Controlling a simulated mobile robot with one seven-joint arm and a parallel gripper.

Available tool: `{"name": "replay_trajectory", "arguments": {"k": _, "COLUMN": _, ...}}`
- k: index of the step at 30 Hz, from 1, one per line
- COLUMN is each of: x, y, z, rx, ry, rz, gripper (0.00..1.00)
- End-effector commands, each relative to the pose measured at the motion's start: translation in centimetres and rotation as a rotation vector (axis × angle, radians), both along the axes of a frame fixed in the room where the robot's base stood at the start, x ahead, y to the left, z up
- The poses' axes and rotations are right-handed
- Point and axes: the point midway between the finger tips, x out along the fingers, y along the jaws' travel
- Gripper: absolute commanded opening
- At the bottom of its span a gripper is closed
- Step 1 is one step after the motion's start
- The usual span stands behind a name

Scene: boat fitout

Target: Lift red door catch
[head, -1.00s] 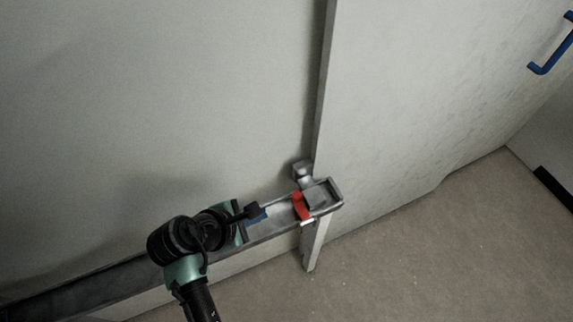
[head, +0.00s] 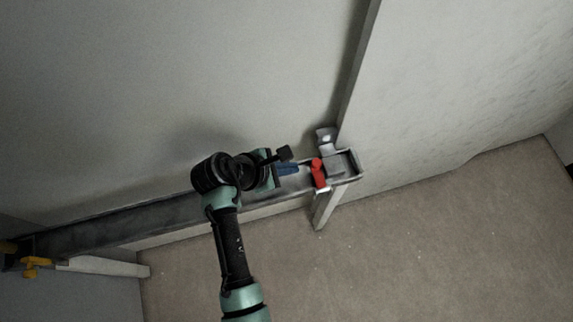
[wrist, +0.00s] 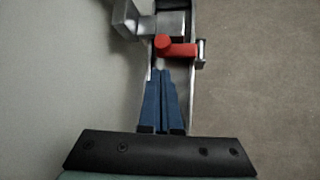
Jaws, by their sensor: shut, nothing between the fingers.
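The red door catch (head: 319,174) sits across the right end of a grey metal channel rail (head: 120,216), beside the vertical door edge strip. In the wrist view the red catch (wrist: 178,48) lies crosswise just ahead of my fingertips, its round knob at the left and its other end at a small metal bracket on the right. My gripper (head: 297,168) has blue fingers, which also show in the wrist view (wrist: 162,74). The fingers are together with nothing between them, pointing at the catch along the rail. A small gap seems to separate the tips from the catch.
A metal bracket (head: 326,138) stands at the wall just behind the catch. A vertical strip (head: 360,75) rises from there along the pale wall panel. A yellow fitting (head: 36,265) is at the rail's far left. The brown floor (head: 430,240) in front is clear.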

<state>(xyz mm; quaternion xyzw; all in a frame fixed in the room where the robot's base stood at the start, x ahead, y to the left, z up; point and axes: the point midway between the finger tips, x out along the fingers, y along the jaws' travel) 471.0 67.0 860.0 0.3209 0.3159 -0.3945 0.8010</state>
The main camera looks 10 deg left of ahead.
Motion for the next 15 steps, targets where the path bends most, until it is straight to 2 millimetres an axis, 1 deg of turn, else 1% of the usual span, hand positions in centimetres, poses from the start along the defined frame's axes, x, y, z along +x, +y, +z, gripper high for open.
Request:
{"name": "replay_trajectory", "arguments": {"k": 1, "x": 0.5, "y": -0.5, "z": -0.9, "rx": -0.001, "ry": 0.003, "rz": -0.003, "gripper": 0.00}}
{"name": "replay_trajectory", "arguments": {"k": 6, "x": 1.9, "y": -1.8, "z": -3.1, "rx": 0.001, "ry": 0.001, "rz": -0.002, "gripper": 0.00}}
{"name": "replay_trajectory", "arguments": {"k": 10, "x": 2.6, "y": -2.3, "z": -4.2, "rx": 0.001, "ry": 0.002, "rz": -0.002, "gripper": 0.00}}
{"name": "replay_trajectory", "arguments": {"k": 15, "x": 3.0, "y": -2.6, "z": -4.7, "rx": 0.002, "ry": 0.001, "rz": 0.000, "gripper": 0.00}}
